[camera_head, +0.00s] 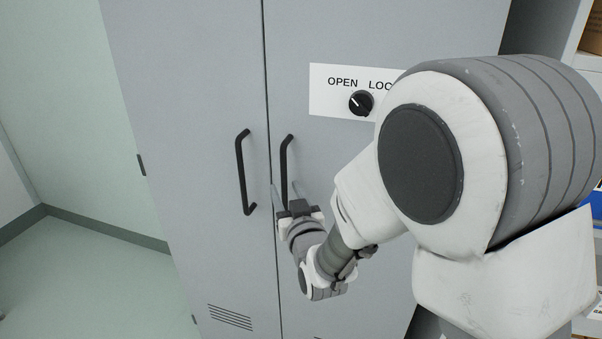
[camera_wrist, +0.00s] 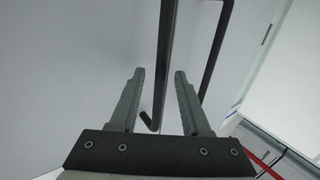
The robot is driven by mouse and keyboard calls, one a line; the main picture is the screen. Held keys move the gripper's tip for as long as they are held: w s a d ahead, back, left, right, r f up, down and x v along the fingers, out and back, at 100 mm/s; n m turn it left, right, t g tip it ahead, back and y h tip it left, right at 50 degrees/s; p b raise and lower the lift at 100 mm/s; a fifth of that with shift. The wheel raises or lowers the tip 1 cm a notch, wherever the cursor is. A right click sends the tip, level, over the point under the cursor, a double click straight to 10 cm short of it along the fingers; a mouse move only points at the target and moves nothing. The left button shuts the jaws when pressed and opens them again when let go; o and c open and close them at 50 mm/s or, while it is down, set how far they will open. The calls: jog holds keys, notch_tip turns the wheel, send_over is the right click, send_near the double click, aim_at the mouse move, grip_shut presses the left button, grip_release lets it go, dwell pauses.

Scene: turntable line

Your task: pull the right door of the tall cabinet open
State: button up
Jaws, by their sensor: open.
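The tall grey cabinet (camera_head: 190,90) has two shut doors meeting at a vertical seam. The right door (camera_head: 320,40) has a black bar handle (camera_head: 285,160). The left door's handle (camera_head: 242,170) is beside it. My gripper (camera_head: 287,192) is open at the lower part of the right handle, its fingers appearing on either side of it. In the wrist view, a dark bar (camera_wrist: 165,60) with a hooked lower end shows between my open fingers (camera_wrist: 157,75). A second slanted bar (camera_wrist: 216,45) shows to its right; I cannot tell which handle each is. Contact is not clear.
A knob (camera_head: 361,102) on a white OPEN/LOCK label (camera_head: 325,105) points towards OPEN. My arm covers the label's right end and much of the right door. Shelving (camera_head: 585,60) stands at the right. Floor (camera_head: 80,285) at the left is clear.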

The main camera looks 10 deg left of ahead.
jog(key=shift+x, duration=0.9)
grip_shut()
dwell(0.9)
